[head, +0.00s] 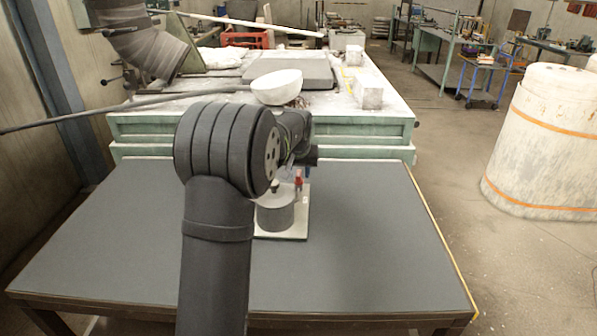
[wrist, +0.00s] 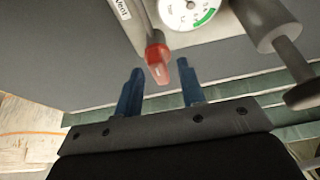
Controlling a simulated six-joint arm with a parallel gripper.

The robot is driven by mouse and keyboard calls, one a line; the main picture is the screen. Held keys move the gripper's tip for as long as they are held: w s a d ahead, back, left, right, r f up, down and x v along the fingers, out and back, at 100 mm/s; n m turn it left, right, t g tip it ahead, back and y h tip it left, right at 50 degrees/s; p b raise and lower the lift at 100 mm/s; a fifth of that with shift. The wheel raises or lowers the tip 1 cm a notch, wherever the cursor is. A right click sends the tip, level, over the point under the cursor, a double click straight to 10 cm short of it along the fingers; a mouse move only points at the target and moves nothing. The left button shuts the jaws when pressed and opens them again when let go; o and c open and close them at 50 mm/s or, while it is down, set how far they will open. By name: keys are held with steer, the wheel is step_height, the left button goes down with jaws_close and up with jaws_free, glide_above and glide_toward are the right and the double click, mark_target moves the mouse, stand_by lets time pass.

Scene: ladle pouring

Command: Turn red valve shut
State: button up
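The red valve (wrist: 158,62) has a red handle on a grey metal stem and shows between my fingertips in the wrist view. In the head view the red valve (head: 299,180) stands upright at the back right of a pale base plate (head: 300,226). My gripper (wrist: 160,66) is open, with a blue finger on each side of the red handle and gaps visible on both sides. I cannot tell how deep the handle sits between the fingers. In the head view my arm hides most of the gripper.
A grey cylinder (head: 275,211) stands on the plate beside the valve. A round gauge (wrist: 188,10) and a "Vent" label (wrist: 121,8) are near the valve. A metal knob on a rod (wrist: 300,93) is at right. The dark table (head: 360,240) is clear around the plate.

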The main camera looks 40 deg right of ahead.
jaws_close()
steer(key=shift+m, duration=0.4)
steer(key=m, duration=0.1)
steer(key=m+g, duration=0.1)
steer(key=m, duration=0.1)
steer(key=shift+w+a+m+g+h, duration=0.1)
steer(key=shift+w+m+g+h, duration=0.1)
steer(key=shift+m+g+h, duration=0.15)
steer(key=m+g, duration=0.1)
steer(key=m, duration=0.3)
steer(key=shift+w+m+g, duration=0.1)
steer(key=shift+m+g, duration=0.15)
steer(key=shift+g, duration=0.1)
steer(key=m+g, duration=0.1)
steer(key=m, duration=0.3)
steer(key=shift+w+m+g, duration=0.1)
steer(key=shift+m+g, duration=0.2)
steer(key=shift+g, duration=0.1)
steer(key=shift+m+g+y, duration=0.55)
steer(key=shift+m+g, duration=0.05)
steer(key=shift+m, duration=1.6)
